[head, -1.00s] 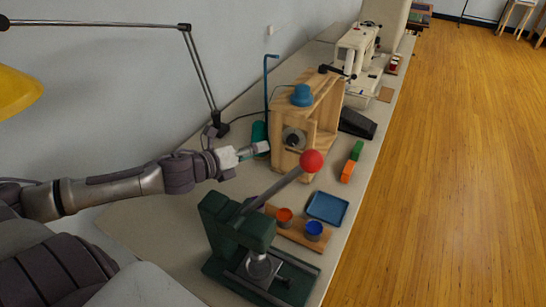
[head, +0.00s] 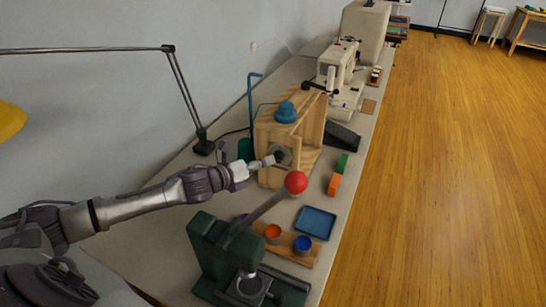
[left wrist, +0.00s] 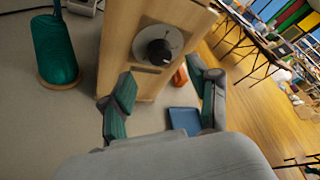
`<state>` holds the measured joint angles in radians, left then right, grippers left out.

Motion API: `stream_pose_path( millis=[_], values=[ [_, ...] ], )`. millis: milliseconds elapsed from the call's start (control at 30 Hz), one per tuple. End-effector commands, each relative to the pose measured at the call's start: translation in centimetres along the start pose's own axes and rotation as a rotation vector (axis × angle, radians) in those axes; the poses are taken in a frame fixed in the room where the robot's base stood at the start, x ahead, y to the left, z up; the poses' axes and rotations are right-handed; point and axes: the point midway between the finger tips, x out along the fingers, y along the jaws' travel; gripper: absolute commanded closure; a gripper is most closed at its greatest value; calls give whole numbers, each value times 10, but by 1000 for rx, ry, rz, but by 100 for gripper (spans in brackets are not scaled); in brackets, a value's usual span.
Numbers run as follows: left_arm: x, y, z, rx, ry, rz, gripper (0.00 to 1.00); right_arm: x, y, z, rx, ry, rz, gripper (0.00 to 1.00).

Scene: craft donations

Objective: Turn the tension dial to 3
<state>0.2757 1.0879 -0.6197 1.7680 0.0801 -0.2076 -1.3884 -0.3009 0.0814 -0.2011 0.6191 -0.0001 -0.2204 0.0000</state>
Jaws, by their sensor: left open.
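The tension dial is a black knob (left wrist: 159,52) on a pale grey round plate on the front of a wooden frame (head: 264,140). In the left wrist view the knob is above and beyond my finger gap, with clear space between. In the head view the dial (head: 284,155) is partly hidden by my left gripper (head: 271,160). My left gripper is open and empty in front of the dial; its two teal-padded fingers show in the left wrist view (left wrist: 164,88). I cannot read the dial's numbers or its setting. My right gripper is not in view.
A green press with a red-balled lever (head: 296,183) stands close in front. A teal thread cone (left wrist: 55,50) stands left of the frame. A blue tray (head: 315,222), paint cups and green and orange blocks lie to the right. Sewing machines stand behind.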

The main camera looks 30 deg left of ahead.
Motion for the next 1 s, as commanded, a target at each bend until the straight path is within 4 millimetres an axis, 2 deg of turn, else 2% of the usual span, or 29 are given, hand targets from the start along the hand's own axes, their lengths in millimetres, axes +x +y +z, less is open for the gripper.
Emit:
stream_pose_path(
  millis=[100, 300, 500, 733, 1000],
  values=[
    [22, -2, 3, -3, -3, -1, 39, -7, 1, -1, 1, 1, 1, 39],
    [47, -1, 1, -2, -1, -1, 39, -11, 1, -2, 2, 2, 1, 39],
    [56, 0, 0, 0, 0, 1, 39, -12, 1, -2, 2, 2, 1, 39],
    [56, 0, 0, 0, 0, 1, 39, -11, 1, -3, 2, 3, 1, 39],
    [56, 0, 0, 0, 0, 1, 84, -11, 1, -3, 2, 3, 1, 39]
  ],
)
